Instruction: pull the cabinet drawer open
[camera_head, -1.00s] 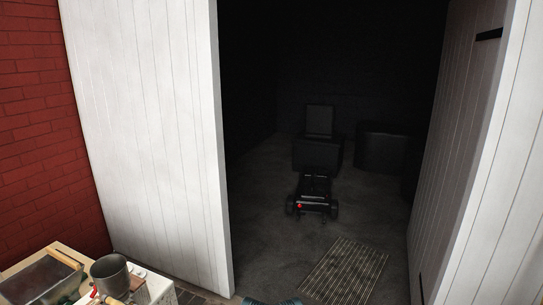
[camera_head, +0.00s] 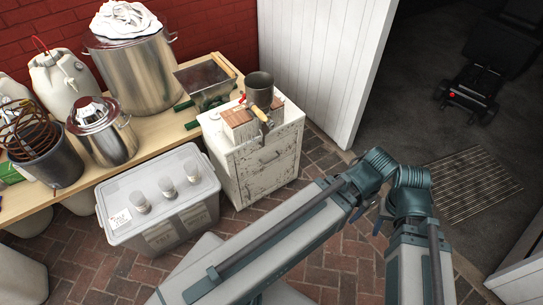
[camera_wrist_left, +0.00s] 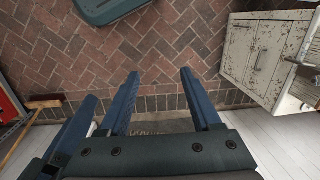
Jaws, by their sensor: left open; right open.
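The cabinet (camera_head: 285,165) is white with chipped paint and stands on brick paving at the right end of the bench. Its drawer front, with a handle (camera_head: 268,157), looks closed. The cabinet also shows at the upper right of the left wrist view (camera_wrist_left: 240,45), with a handle (camera_wrist_left: 260,60) on its front. My right gripper (camera_head: 375,218) is partly hidden by arm links, right of the cabinet and apart from it. My left gripper (camera_wrist_left: 159,78) is open and empty in the left wrist view, with the cabinet off to its right.
The bench (camera_head: 155,130) carries steel pots. Brick paving right of the cabinet is clear. A broom (camera_wrist_left: 45,103) lies left in the wrist view.

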